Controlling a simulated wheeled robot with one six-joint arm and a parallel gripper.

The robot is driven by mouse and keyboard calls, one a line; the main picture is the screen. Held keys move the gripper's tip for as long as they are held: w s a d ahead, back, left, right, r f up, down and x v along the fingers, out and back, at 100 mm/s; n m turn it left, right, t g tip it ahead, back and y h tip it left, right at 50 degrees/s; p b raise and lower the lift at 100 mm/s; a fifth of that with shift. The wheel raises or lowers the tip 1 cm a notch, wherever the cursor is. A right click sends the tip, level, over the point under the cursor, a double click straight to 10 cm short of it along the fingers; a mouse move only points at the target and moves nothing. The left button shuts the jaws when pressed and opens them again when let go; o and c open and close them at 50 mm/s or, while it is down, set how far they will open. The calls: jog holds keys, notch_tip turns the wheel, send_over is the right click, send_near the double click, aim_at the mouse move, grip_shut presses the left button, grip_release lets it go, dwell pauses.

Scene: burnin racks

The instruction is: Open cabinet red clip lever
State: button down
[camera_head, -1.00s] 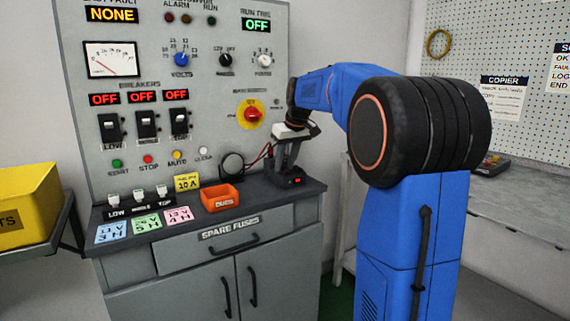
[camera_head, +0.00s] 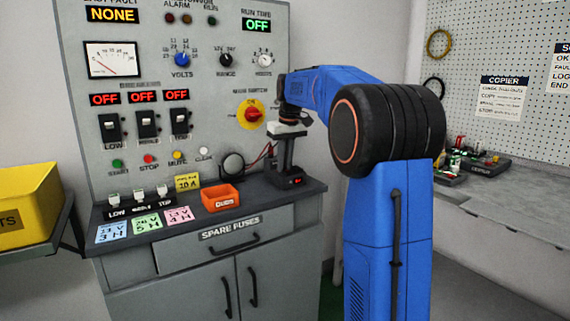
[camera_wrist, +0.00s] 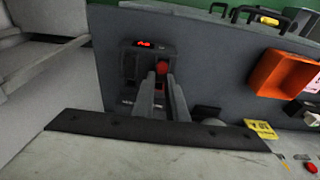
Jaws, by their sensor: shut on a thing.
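The red clip lever (camera_wrist: 162,68) shows as a small red knob in the wrist view, on a dark device (camera_wrist: 133,66) with a red lit display. My gripper (camera_wrist: 163,76) is shut on the red lever, its two grey fingers close together at it. The fingers hide part of the lever and of the device. In the head view my gripper (camera_head: 286,160) points down over the same dark device (camera_head: 291,181) at the right end of the cabinet counter (camera_head: 260,196). The lever itself cannot be made out there.
An orange bin (camera_head: 220,199) and a yellow card (camera_head: 187,182) are on the counter left of my gripper. The panel (camera_head: 225,100) with switches and dials stands behind. A yellow crate (camera_head: 25,203) is at far left. A workbench (camera_head: 500,205) is at right.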

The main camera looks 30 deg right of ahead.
jog(key=shift+w+f+g, duration=0.1)
jog(key=shift+w+g, duration=0.2)
jog(key=shift+g, duration=0.6)
jog(key=c, duration=1.8)
grip_release()
jog(key=shift+o, duration=0.2)
notch_tip(320, 180, up, 17)
jog(key=shift+s+r, duration=0.2)
jog(key=shift+s, duration=0.05)
